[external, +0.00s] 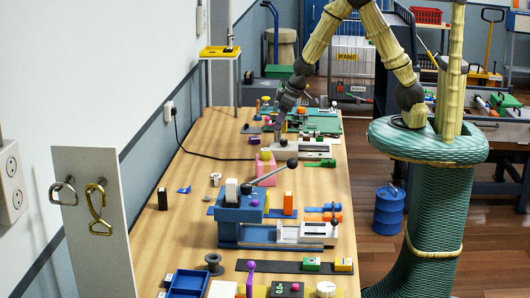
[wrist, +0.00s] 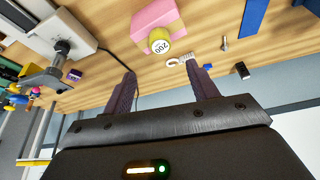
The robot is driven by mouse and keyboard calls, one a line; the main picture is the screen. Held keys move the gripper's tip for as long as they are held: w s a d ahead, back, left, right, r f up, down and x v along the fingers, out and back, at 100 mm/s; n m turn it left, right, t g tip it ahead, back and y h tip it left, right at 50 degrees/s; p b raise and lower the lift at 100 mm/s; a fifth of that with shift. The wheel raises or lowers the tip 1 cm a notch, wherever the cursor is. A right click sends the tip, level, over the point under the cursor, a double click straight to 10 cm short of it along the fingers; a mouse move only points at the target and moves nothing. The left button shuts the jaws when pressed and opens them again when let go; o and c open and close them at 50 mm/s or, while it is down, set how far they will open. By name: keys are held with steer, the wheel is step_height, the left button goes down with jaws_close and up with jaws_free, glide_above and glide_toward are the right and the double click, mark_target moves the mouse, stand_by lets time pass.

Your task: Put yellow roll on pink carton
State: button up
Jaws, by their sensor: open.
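The pink carton (external: 268,175) stands on the wooden table near its middle. The yellow roll (external: 265,155) appears to rest on top of it, near the carton's edge. In the wrist view, which looks upside down, the pink carton (wrist: 152,16) is at the top and the yellow roll (wrist: 159,40), with a "200" label, overlaps its lower edge. My gripper (external: 279,133) is beyond the carton, apart from it. In the wrist view my gripper (wrist: 163,86) has its two dark fingers spread, with nothing between them and the roll beyond the fingertips.
A blue machine with a lever (external: 240,210) stands nearer than the carton. A white and grey device (external: 310,150) is to the right of my gripper. A purple block (wrist: 74,75) and a black block (wrist: 242,70) lie on the table. The wall runs along the table's left side.

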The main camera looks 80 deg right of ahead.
steer(key=shift+s, duration=0.1)
steer(key=s+r+g, duration=0.1)
steer(key=s+r, duration=0.1)
steer(key=s, duration=0.6)
steer(key=s+a+r+n, duration=0.1)
steer(key=s+r, duration=0.2)
steer(key=s, duration=0.4)
steer(key=shift+s+a+r+g+y, duration=0.15)
steer(key=shift+s+r+g+y, duration=0.15)
steer(key=shift+s+r+g, duration=0.1)
